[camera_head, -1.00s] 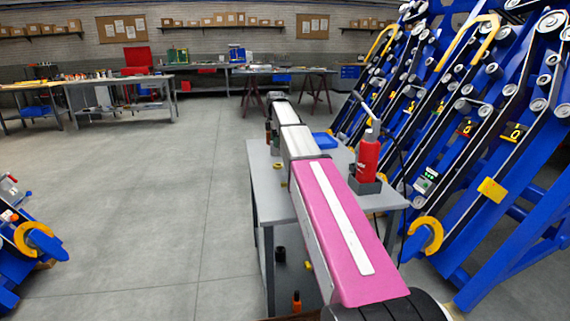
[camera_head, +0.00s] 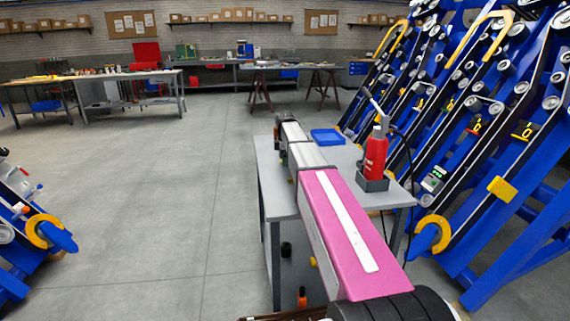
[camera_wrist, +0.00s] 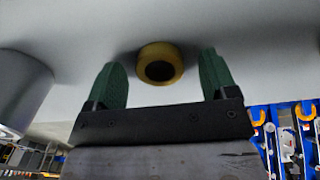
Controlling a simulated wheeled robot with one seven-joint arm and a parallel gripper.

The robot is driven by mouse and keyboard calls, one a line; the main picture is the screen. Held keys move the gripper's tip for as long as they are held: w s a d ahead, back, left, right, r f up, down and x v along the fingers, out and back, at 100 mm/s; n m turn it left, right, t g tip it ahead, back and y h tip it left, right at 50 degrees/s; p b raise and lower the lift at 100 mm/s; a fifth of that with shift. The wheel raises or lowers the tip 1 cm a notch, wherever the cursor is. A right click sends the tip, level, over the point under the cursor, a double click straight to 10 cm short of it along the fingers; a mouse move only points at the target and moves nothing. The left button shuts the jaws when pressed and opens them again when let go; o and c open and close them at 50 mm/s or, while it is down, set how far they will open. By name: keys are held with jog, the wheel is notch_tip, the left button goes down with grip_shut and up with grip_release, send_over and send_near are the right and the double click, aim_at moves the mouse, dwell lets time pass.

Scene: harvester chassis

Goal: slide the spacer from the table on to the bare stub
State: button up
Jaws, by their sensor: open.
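The spacer (camera_wrist: 160,63) is a short yellow ring with a dark hole, on the grey table surface in the wrist view. My gripper (camera_wrist: 160,59) is open, with one green finger on each side of the spacer and a gap on both sides. In the head view my arm covers the gripper and the spacer on the grey table (camera_head: 270,185). I cannot single out the bare stub. Blue machine ends with yellow collars show at the right (camera_head: 432,235) and left (camera_head: 45,232).
A red bottle (camera_head: 375,155) stands in a dark holder at the table's right side. A blue tray (camera_head: 327,136) lies at the back of the table. A grey cylinder (camera_wrist: 22,88) stands left in the wrist view. Open floor (camera_head: 150,190) lies left of the table.

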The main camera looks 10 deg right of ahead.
jog(key=c, duration=1.1)
jog(key=shift+o, duration=0.2)
jog(key=shift+r, duration=0.1)
